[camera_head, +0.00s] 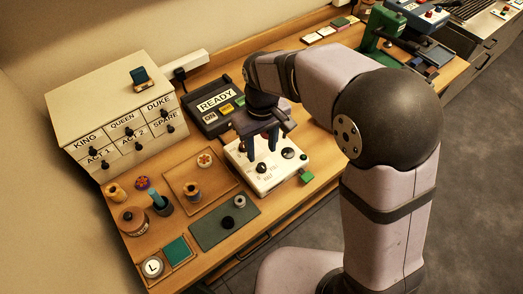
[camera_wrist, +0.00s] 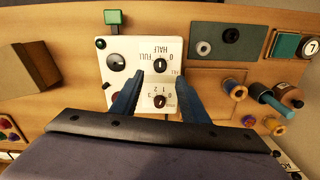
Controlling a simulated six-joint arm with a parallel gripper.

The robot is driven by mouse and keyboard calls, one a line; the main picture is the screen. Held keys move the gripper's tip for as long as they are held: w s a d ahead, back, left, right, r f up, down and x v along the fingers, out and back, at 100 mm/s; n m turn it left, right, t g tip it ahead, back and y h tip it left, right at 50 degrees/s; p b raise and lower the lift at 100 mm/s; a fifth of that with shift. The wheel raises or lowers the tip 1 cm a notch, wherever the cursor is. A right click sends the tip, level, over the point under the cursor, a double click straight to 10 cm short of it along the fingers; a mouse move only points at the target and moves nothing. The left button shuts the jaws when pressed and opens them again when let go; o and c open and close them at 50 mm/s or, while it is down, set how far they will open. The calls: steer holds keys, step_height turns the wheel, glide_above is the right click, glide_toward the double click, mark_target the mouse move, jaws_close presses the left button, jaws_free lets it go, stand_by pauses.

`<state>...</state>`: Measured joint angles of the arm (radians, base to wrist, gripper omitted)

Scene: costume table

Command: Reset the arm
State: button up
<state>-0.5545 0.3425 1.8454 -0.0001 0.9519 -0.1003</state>
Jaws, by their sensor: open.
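My arm reaches in from the right in the head view. My gripper (camera_head: 262,150) points down above the white control box (camera_head: 265,182) on the wooden table. In the wrist view my gripper (camera_wrist: 163,76) is open, its two blue fingers spread apart with nothing held between them. A black knob with a 0-to-3 scale (camera_wrist: 160,100) shows between the fingers. Another knob marked HALF and FULL (camera_wrist: 160,64) lies just beyond the tips. A round dark knob (camera_wrist: 116,62) sits to one side. How far the tips are above the box is hard to tell.
A dark console with a READY display (camera_head: 215,102) stands behind the box. A labelled drawer cabinet (camera_head: 115,112) is at left. Spools, a wooden tray (camera_head: 182,192) and a grey-green mat (camera_head: 212,232) lie front left. A green block (camera_head: 306,177) is right of the box.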

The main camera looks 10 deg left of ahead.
steer(key=shift+w, duration=0.1)
stand_by(0.3)
steer(key=shift+w+a+m+t, duration=0.25)
steer(key=shift+w+m+t, duration=0.05)
steer(key=shift+w, duration=0.05)
steer(key=shift+s+d+f, duration=0.2)
steer(key=shift+s+f, duration=0.15)
steer(key=shift+f, duration=0.1)
steer(key=shift+s+d+f, duration=0.2)
steer(key=shift+s+f, duration=0.1)
steer(key=shift+f, duration=0.15)
steer(key=s+d+f+m+g, duration=0.2)
steer(key=s+d+f+m, duration=0.15)
steer(key=s+d, duration=1.1)
steer(key=w+d+r+m+t, duration=0.1)
steer(key=w+d+r+m, duration=0.1)
steer(key=d, duration=0.4)
steer(key=shift+w+d+r+m, duration=0.25)
steer(key=shift+w+m, duration=0.2)
steer(key=shift+m, duration=0.3)
